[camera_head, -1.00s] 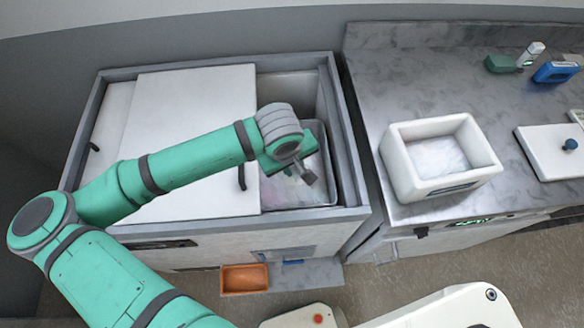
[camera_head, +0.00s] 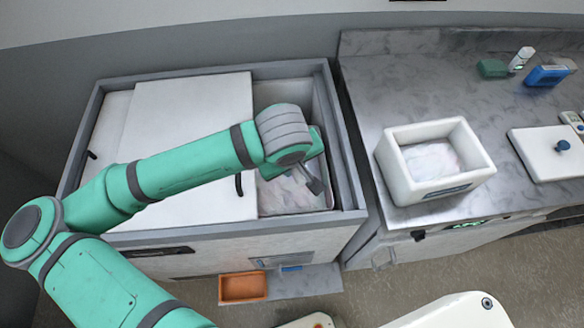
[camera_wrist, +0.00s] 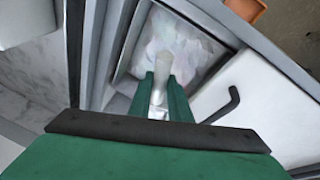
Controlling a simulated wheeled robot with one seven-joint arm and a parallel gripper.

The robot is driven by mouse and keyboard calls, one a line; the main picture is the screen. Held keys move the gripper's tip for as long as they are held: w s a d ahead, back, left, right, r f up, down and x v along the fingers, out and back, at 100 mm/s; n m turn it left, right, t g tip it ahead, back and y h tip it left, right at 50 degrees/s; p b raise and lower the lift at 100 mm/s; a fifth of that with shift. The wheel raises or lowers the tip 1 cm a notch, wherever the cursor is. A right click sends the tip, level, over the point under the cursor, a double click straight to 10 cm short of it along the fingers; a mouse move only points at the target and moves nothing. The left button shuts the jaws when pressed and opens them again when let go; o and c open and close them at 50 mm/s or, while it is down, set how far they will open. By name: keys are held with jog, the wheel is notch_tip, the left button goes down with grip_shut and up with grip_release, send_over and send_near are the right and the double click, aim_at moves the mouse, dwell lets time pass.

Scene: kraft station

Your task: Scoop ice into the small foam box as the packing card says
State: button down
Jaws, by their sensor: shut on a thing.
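The white foam box (camera_head: 388,172) stands open on the marble counter, with pale, ice-like stuff inside below its rim. The ice bin (camera_head: 346,165) at left is partly uncovered, and pale ice (camera_head: 285,196) lies in its opening. My gripper (camera_head: 306,163) is over that opening, left of the foam box. In the wrist view my gripper (camera_wrist: 163,88) is shut on a pale handle (camera_wrist: 160,73), which looks like the scoop's. A small grey end (camera_head: 315,186) shows below the gripper in the head view. The scoop's bowl cannot be made out. No packing card is readable.
A white lid (camera_head: 190,140) covers the rest of the bin, with a dark handle beside the opening. A flat white lid with a blue knob (camera_head: 563,145) lies right of the foam box. Green and blue items (camera_head: 547,75) stand behind. An orange tray (camera_head: 243,287) is low in front.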

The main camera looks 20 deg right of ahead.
jog(key=shift+s+r+t, duration=0.2)
jog(key=shift+s+r, duration=0.1)
jog(key=shift+r, duration=0.6)
jog(key=shift+s+r+t, duration=0.2)
jog(key=shift+s+r, duration=0.05)
jog(key=shift+r, duration=0.65)
